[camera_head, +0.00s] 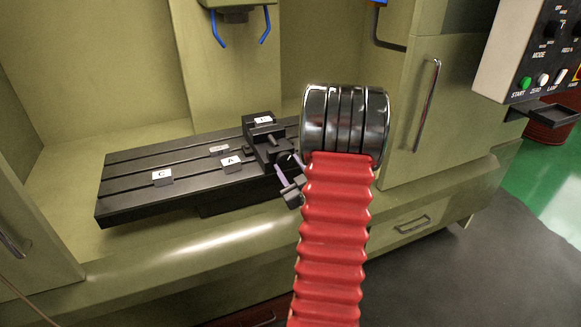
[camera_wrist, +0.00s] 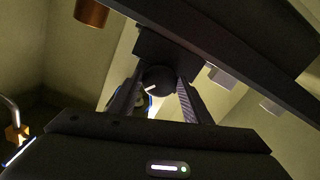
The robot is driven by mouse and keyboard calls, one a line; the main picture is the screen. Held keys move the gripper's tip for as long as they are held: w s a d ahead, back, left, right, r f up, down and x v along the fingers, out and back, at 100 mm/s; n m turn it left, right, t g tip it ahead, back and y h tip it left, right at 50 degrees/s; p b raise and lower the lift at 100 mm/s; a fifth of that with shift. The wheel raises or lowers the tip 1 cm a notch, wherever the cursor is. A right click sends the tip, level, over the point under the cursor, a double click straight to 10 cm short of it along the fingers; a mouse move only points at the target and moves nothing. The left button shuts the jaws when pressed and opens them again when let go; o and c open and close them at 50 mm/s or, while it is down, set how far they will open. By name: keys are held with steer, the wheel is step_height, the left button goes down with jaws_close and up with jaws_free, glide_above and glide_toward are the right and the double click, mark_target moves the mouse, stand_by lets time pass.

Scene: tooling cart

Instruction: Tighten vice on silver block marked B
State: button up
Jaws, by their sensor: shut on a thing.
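The black vice (camera_head: 258,145) sits at the right end of the slotted machine table, with a white label (camera_head: 263,119) on its top whose letter is too small to read. A silver block marked B cannot be made out. My gripper (camera_head: 288,164) is at the front right of the vice, partly hidden by my own arm. In the wrist view my gripper (camera_wrist: 158,84) has its two ridged fingers on either side of a dark round knob (camera_wrist: 155,77) with a white line, and is shut on it.
The slotted table (camera_head: 130,190) carries plates marked A (camera_head: 231,161) and C (camera_head: 162,174). A spindle head with blue nozzles (camera_head: 240,15) hangs above. A cabinet door with a handle (camera_head: 428,105) and a control panel (camera_head: 540,50) stand at the right.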

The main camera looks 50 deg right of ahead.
steer(key=shift+s+f, duration=0.1)
steer(key=shift+f, duration=0.1)
steer(key=o, duration=1.1)
steer(key=shift+r, duration=0.1)
steer(key=shift+c, duration=0.2)
steer(key=shift+a, duration=0.1)
